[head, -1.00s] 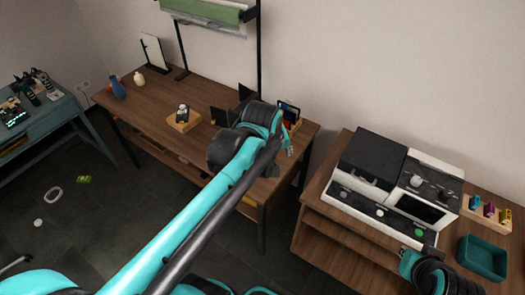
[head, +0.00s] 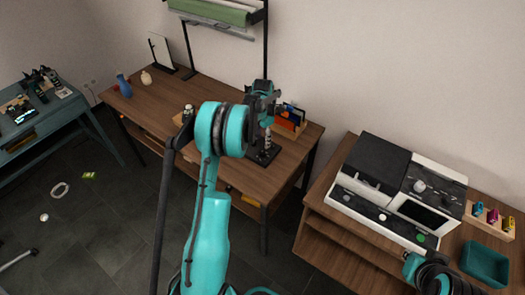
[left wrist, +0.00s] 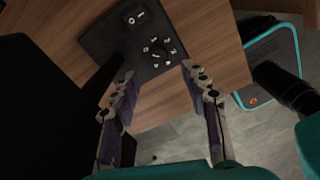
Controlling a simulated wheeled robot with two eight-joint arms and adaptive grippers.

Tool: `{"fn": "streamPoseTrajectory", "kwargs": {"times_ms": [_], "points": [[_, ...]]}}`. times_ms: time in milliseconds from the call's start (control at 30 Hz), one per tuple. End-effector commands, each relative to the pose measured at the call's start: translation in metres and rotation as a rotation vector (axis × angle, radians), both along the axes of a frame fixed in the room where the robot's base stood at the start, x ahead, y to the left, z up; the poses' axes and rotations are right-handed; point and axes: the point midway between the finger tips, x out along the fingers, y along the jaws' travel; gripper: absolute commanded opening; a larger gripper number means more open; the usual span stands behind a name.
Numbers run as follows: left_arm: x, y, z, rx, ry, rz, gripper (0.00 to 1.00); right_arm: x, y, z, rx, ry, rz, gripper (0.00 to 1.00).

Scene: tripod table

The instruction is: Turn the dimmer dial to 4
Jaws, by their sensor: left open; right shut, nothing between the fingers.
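The dimmer dial (left wrist: 159,52) is a small dark knob ringed by white marks on a black panel (left wrist: 101,42) in the left wrist view. Its setting is too small to read. A switch (left wrist: 137,18) sits on the same panel. In the head view the panel (head: 262,156) lies on the wooden desk, with the dial hidden. My left gripper (left wrist: 158,70) is open and empty. Its two fingers point toward the panel, with the dial between their tips in the picture and apart from both. My right gripper (head: 411,265) shows only partly at the lower right, shut, away from the desk.
An orange organiser (head: 289,126) stands behind the panel on the desk (head: 176,92). A post and rail rise at the back. A black and white machine (head: 383,190) and a teal bin (head: 485,263) stand on the right cabinet. The desk's middle left is mostly clear.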

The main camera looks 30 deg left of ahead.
Motion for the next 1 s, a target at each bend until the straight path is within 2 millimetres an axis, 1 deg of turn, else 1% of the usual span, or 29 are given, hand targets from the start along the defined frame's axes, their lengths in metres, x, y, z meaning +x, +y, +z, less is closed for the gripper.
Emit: {"fn": "streamPoseTrajectory", "kwargs": {"times_ms": [167, 400, 500, 633, 900, 933, 967, 1000], "points": [[0.001, 0.002, -0.020, -0.002, 0.005, 0.024, 0.45, 0.000, 0.000, -0.005, 0.000, 0.000, 0.000, 0.00], [0.000, 0.002, -0.060, -0.002, 0.004, 0.022, 0.45, 0.000, 0.000, -0.017, 0.000, 0.000, 0.000, 0.00], [0.001, 0.002, -0.072, -0.002, 0.004, 0.021, 0.45, 0.000, 0.000, -0.020, 0.000, 0.000, 0.000, 0.00], [0.000, 0.002, -0.080, -0.002, 0.004, 0.021, 0.45, 0.000, 0.000, -0.022, 0.000, 0.000, 0.000, 0.00], [0.000, 0.002, -0.081, -0.002, 0.004, 0.021, 0.45, 0.000, 0.000, -0.022, 0.000, 0.000, 0.000, 0.00], [0.000, 0.002, -0.081, -0.002, 0.004, 0.021, 0.40, 0.000, 0.000, -0.022, 0.000, 0.000, 0.000, 0.00], [0.000, 0.002, -0.081, -0.002, 0.004, 0.020, 0.32, 0.000, 0.000, -0.022, 0.000, 0.000, 0.000, 0.00], [0.000, 0.002, -0.081, -0.002, 0.004, 0.020, 0.22, 0.000, 0.000, -0.022, 0.000, 0.000, 0.000, 0.00]]}}
